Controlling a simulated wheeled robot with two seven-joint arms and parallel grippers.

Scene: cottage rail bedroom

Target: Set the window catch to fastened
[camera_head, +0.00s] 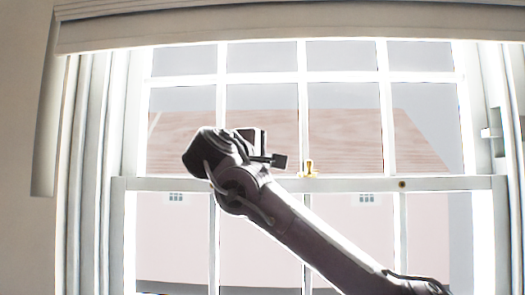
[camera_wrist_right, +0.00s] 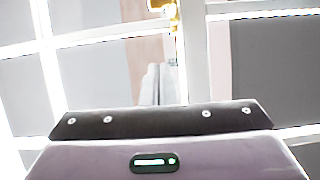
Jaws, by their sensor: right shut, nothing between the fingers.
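The window catch (camera_head: 309,169) is a small brass fitting on the meeting rail of the sash window, near its middle. It shows an upright part on a low base in the head view. In the right wrist view the brass catch (camera_wrist_right: 165,7) is at the top edge, washed out by glare and partly cut off. I cannot tell its setting. My right gripper (camera_head: 282,161) is shut and empty, just left of the catch in the head view. A small gap shows between them there; their depth apart is unclear. My left gripper is out of view.
The meeting rail (camera_head: 450,184) runs across the window, with a small dark round spot on it at right. A blind (camera_head: 290,28) hangs across the top. White frame sides and glazing bars surround the panes. My right arm covers part of the lower sash.

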